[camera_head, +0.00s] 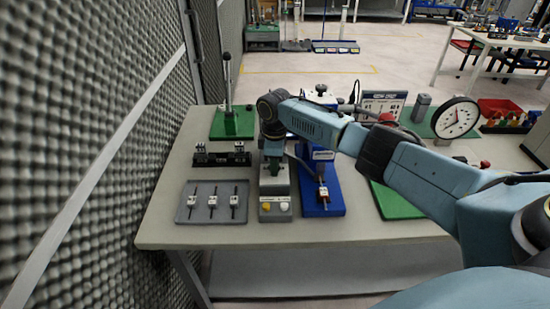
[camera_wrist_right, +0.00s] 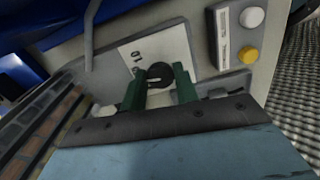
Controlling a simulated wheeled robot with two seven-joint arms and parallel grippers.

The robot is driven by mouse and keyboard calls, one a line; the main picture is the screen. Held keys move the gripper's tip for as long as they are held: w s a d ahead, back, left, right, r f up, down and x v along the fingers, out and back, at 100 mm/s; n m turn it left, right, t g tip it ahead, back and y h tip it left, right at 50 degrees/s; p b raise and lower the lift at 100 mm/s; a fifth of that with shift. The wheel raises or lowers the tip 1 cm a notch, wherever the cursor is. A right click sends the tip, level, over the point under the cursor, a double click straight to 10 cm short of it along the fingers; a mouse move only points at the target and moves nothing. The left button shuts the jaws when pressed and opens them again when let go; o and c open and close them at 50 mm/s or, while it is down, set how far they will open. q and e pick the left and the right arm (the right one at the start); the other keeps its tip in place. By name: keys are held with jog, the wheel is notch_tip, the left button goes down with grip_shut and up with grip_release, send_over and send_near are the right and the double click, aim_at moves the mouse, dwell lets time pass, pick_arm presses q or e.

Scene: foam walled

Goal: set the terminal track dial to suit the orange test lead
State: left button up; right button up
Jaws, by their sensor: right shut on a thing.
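The track dial is a small black round knob (camera_wrist_right: 160,75) on a white scale plate (camera_wrist_right: 152,50), where a number like 10 can be read. It sits on a grey terminal box (camera_head: 275,211) with a white and a yellow button at its front. My right gripper (camera_wrist_right: 159,85) has its green fingers shut on the knob, one on each side. In the head view the right gripper (camera_head: 275,165) is over the box and the arm hides the dial. I cannot make out an orange test lead for certain. My left gripper is not in view.
A grey plate (camera_head: 184,213) with three sliders lies left of the box. A blue stand (camera_head: 334,208) is close on its right. A green base with a lever (camera_head: 232,125) and a black rack (camera_head: 222,158) stand behind left. A foam wall (camera_head: 80,150) runs along the left.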

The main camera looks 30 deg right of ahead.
jog(key=shift+n+p, duration=0.35)
jog(key=shift+n, duration=0.85)
jog(key=o, duration=1)
jog(key=shift+r, duration=0.1)
notch_tip(320, 180, up, 13)
jog(key=shift+r+p, duration=0.15)
jog(key=shift+p, duration=0.2)
jog(key=shift+s, duration=0.1)
